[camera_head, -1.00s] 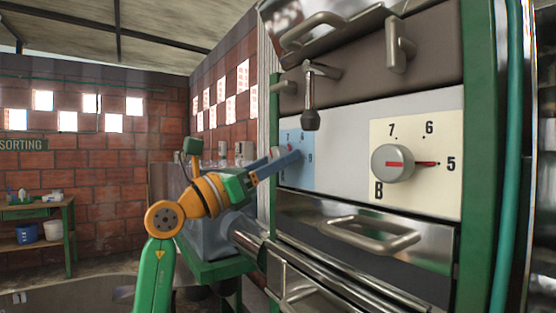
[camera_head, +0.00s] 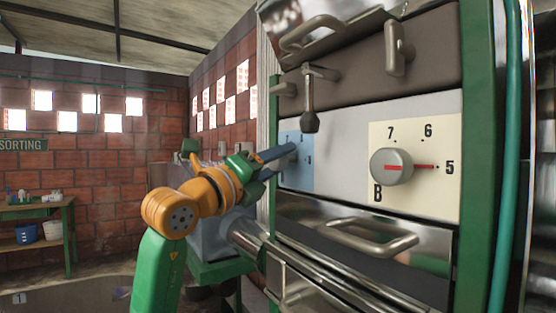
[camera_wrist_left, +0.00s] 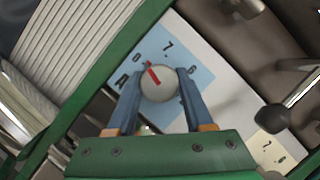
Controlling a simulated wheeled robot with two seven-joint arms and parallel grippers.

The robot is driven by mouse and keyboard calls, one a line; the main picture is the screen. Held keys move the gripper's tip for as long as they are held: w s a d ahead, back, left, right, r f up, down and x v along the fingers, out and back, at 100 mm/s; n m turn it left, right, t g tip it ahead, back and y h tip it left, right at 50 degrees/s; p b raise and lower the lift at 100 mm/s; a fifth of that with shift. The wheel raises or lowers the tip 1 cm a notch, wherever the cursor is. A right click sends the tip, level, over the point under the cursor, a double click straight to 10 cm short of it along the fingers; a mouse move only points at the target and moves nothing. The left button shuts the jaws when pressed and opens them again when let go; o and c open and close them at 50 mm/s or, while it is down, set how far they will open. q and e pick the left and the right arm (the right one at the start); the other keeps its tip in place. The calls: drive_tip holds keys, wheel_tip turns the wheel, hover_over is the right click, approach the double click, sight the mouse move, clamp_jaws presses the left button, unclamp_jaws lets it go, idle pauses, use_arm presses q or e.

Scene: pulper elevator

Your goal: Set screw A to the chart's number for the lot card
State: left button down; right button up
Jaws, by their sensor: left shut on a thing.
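Screw A's knob (camera_wrist_left: 158,86) is a round grey dial with a red pointer mark on a pale blue plate (camera_head: 303,172). My left gripper (camera_head: 284,160) reaches the blue plate from the left. In the left wrist view its two blue fingers (camera_wrist_left: 160,92) are shut on the knob, one on each side. The red mark points to the upper left of that picture, left of the printed 7. The numeral nearest the mark is too small to read surely. In the head view the gripper hides most of this dial. My right gripper, the chart and the lot card are not seen.
Dial B (camera_head: 391,167) on a cream plate (camera_head: 440,202) is right of the blue plate, its red pointer towards 5. A hanging lever (camera_head: 310,105) and metal handles (camera_head: 372,238) project from the machine front. A shelf table (camera_head: 60,205) stands far left.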

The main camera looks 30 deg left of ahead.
sight(274, 162)
use_arm(q)
drive_tip(key=shift+r+n+y, duration=0.15)
drive_tip(key=shift+n+y, duration=0.45)
drive_tip(key=shift+n, duration=0.7)
drive_tip(key=shift+g, duration=0.3)
drive_tip(key=shift+c, duration=1.5)
unclamp_jaws()
drive_tip(key=s+b, duration=0.1)
drive_tip(key=s, duration=0.1)
drive_tip(key=s+f+b, duration=0.1)
drive_tip(key=s, duration=0.1)
drive_tip(key=s+b, duration=0.1)
drive_tip(key=s, duration=0.1)
drive_tip(key=shift+s+a+f, duration=0.1)
drive_tip(key=shift+a+f, duration=0.05)
drive_tip(key=shift+f, duration=0.2)
drive_tip(key=shift+s+r, duration=0.1)
drive_tip(key=shift+s, duration=0.35)
drive_tip(key=shift+w, duration=0.1)
